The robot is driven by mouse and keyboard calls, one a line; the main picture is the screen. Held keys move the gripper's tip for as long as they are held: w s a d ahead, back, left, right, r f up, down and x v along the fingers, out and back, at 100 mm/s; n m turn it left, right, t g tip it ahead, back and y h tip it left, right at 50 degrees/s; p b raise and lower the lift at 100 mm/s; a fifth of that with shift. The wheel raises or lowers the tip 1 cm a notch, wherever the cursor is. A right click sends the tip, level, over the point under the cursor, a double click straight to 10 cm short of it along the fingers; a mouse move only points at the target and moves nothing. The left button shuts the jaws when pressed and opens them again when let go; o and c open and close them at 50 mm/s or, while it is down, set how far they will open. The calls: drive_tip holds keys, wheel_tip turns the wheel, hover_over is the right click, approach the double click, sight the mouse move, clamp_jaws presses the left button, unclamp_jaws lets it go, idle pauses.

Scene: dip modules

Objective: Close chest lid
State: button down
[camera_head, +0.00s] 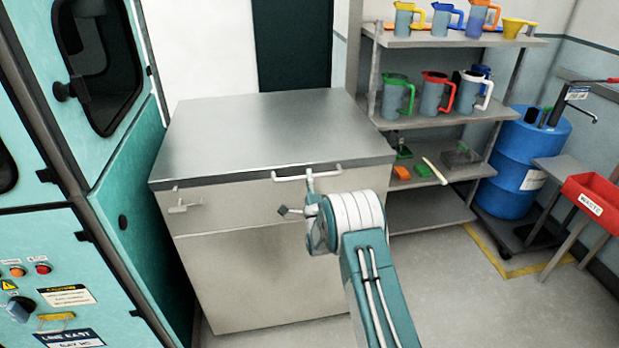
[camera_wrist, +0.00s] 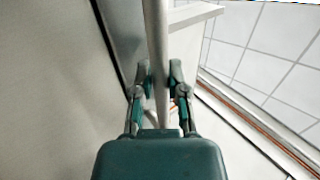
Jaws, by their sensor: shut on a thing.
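The metal chest (camera_head: 265,275) stands in the middle of the head view, beside the teal machine. Its flat grey lid (camera_head: 265,125) lies down over the body, with a dark line under its front edge; I cannot tell whether it is fully seated. A pale bar handle (camera_head: 290,177) is on the lid's front edge. My gripper (camera_head: 310,182) is at the right end of this handle. In the wrist view my gripper (camera_wrist: 161,78) has one finger on each side of the handle bar (camera_wrist: 157,35) and is shut on it. My arm partly hides the chest's front.
A teal machine (camera_head: 130,170) stands close on the left. A shelf rack (camera_head: 450,115) with several jugs is at the right, near a blue drum (camera_head: 520,170) and a red waste bin (camera_head: 595,200). The floor (camera_head: 470,300) at lower right is clear.

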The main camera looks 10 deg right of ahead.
drive_tip(key=shift+a+f, duration=0.1)
drive_tip(key=shift+f, duration=0.7)
drive_tip(key=c, duration=0.6)
unclamp_jaws()
drive_tip(key=shift+f+g, duration=0.1)
drive_tip(key=shift+g, duration=0.2)
drive_tip(key=shift+c, duration=0.2)
drive_tip(key=v, duration=1.1)
drive_tip(key=shift+s+f, duration=0.3)
drive_tip(key=shift+r, duration=0.1)
